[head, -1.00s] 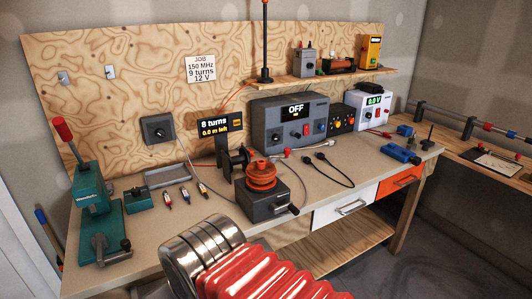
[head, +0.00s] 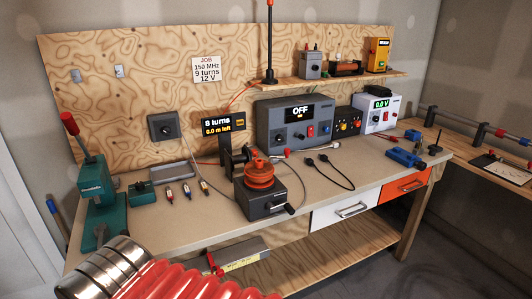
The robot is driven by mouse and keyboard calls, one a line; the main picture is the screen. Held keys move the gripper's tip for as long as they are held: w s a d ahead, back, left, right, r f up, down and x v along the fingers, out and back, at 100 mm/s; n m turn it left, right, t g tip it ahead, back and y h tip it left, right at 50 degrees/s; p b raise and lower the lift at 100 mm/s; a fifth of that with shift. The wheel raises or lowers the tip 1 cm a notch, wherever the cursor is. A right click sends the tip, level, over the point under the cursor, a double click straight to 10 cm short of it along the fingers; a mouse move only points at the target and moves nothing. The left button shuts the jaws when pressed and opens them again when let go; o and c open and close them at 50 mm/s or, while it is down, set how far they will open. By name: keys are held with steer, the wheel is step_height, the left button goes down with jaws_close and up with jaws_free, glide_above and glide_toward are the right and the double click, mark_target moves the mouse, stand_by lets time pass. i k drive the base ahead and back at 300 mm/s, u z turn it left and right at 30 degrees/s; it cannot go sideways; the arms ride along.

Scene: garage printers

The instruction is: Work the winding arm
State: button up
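The coil winder (head: 265,204) stands near the bench's front edge, a dark grey box with an orange ribbed former (head: 258,174) on top. A small crank handle (head: 289,208) sticks out at its right front. A thin arm with a red end (head: 286,153) lies just behind the former; I cannot tell whether it joins the winder. A dark spool (head: 228,160) stands behind left. The display (head: 222,125) reads "8 turns" and "0.0 m left". The job card (head: 206,69) reads 150 MHz, 9 turns, 12 V. My gripper is out of view; only my arm shows at lower left.
A green press (head: 94,205) with a red-knobbed lever stands at the left. A grey unit (head: 290,127) showing "OFF" is behind the winder. Black leads (head: 335,170) lie to the right. A blue vise (head: 403,157) sits further right.

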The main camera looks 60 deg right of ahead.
mark_target(287, 151)
steer(key=u, duration=0.65)
steer(key=k, duration=1.25)
steer(key=z, duration=1.9)
steer(key=i, duration=0.35)
